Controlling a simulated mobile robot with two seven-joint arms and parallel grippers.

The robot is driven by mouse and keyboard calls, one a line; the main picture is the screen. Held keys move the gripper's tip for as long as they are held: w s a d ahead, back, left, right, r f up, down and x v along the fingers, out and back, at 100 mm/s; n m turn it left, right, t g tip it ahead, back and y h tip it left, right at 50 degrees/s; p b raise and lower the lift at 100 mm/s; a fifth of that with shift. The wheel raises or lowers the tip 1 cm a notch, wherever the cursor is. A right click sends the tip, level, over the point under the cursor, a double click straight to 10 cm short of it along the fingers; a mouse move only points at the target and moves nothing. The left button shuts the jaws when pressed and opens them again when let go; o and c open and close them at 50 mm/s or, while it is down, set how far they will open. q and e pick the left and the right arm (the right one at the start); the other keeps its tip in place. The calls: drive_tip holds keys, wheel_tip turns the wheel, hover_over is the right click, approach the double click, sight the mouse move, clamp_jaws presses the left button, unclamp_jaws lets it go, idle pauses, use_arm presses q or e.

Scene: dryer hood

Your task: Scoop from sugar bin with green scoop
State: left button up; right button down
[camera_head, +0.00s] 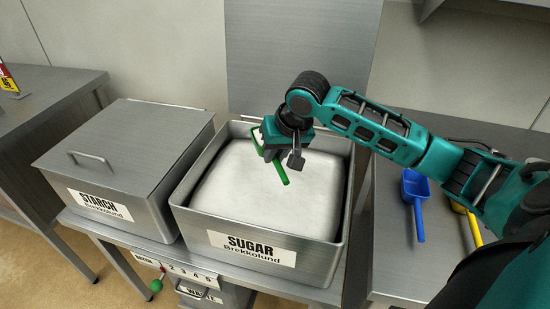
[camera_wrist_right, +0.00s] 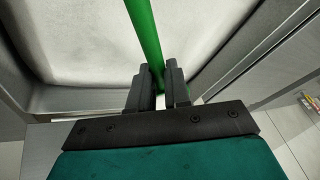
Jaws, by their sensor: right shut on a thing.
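The sugar bin (camera_head: 331,262) is an open metal box with a SUGAR label, filled with white sugar (camera_head: 262,203). My right gripper (camera_head: 283,160) is over the back part of the bin, shut on the green scoop (camera_head: 281,172). The scoop's handle slants down over the sugar, and its head is largely hidden behind the gripper. In the right wrist view the green handle (camera_wrist_right: 146,40) runs between the two fingers (camera_wrist_right: 160,88), with white sugar behind it. I cannot tell whether the scoop touches the sugar. My left gripper is not in view.
A closed starch bin (camera_head: 125,150) with a lid handle stands left of the sugar bin. A blue scoop (camera_head: 415,190) and a yellow scoop (camera_head: 470,222) lie on the metal counter (camera_head: 395,265) at the right. The sugar bin's raised walls surround the gripper's area.

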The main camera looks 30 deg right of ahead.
drive_tip(key=shift+s+r, duration=0.2)
drive_tip(key=shift+r, duration=2.35)
